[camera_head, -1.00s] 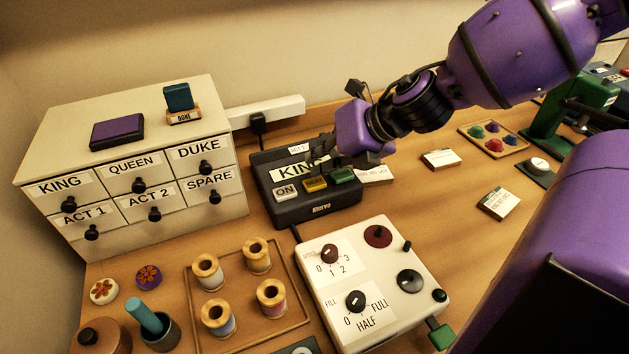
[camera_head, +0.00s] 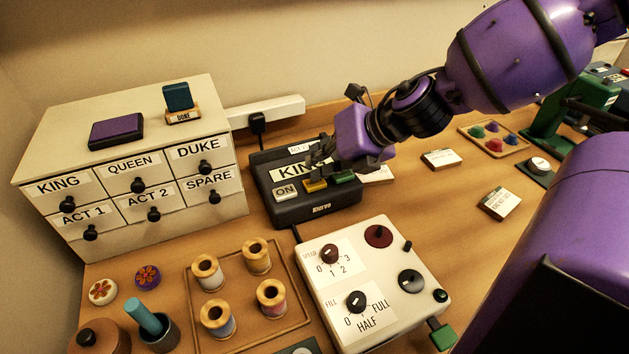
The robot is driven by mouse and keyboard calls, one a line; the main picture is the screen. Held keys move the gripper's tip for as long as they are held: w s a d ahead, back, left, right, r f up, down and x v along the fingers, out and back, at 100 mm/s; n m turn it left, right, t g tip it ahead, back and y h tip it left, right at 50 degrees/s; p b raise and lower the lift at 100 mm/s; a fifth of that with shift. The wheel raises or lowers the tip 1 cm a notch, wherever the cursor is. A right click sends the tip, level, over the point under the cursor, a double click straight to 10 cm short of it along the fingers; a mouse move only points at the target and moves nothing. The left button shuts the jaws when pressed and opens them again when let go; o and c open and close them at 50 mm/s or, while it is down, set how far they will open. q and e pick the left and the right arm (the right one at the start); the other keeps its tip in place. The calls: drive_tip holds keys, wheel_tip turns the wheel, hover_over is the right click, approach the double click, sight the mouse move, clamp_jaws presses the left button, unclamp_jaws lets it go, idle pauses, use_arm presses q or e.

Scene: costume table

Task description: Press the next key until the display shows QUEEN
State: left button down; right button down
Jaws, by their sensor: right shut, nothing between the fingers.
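The black display box (camera_head: 290,212) stands near the wall, right of the drawer cabinet. Its display (camera_head: 288,172) reads KING, with the right end of the word partly covered by my right gripper. Below it are a white ON key (camera_head: 285,192), a yellow key (camera_head: 315,186) and a green key (camera_head: 343,178). I cannot read any lettering on the yellow and green keys. My right gripper (camera_head: 322,160) is shut and empty, with its fingertips just above the yellow key; I cannot tell whether they touch it. My left gripper is not in view.
A cream cabinet (camera_head: 75,252) with labelled drawers stands left. A white control box (camera_head: 345,250) with knobs lies in front. A tray (camera_head: 190,280) holds several thread spools. Small cards (camera_head: 441,158) lie right; open table surrounds them.

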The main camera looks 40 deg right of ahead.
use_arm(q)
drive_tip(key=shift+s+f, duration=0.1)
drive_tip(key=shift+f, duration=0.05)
use_arm(e)
drive_tip(key=shift+f, duration=0.4)
drive_tip(key=shift+r, duration=0.1)
idle(0.3)
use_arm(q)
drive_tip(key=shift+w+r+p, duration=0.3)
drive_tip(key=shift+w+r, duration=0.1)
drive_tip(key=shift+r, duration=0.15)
use_arm(e)
drive_tip(key=shift+r, duration=0.8)
